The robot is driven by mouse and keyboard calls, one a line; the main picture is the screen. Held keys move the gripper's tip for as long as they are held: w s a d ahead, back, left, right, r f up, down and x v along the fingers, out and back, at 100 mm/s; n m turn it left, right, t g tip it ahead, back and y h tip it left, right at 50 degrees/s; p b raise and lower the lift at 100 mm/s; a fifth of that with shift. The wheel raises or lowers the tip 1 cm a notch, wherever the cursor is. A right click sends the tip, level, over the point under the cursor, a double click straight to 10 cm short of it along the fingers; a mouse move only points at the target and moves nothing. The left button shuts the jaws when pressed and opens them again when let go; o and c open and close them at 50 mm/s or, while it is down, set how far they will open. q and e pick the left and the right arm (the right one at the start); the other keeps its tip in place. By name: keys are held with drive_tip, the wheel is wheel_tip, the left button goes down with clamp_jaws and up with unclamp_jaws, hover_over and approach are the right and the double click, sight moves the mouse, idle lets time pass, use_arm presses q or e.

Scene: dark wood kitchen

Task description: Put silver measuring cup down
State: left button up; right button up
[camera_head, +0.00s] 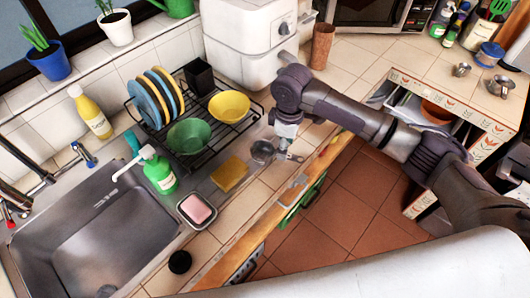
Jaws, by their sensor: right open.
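The silver measuring cup (262,151) sits on the counter edge strip to the right of the dish rack, its handle pointing right. My right gripper (287,146) is open, with its fingers pointing down just above the handle side of the cup. I cannot tell whether the fingers touch the handle. My left gripper is not in view.
A dish rack (217,115) with plates and bowls stands left of the cup. A yellow sponge (230,174), a soap dish (196,209), a green soap bottle (160,174) and the sink (95,235) lie nearer. A white appliance (250,40) stands behind. An open drawer (405,104) is at right.

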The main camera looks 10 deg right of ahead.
wheel_tip(320, 180, down, 4)
drive_tip(key=shift+f+p, duration=0.25)
drive_tip(key=shift+p, duration=0.6)
drive_tip(key=shift+f, duration=0.3)
clamp_jaws()
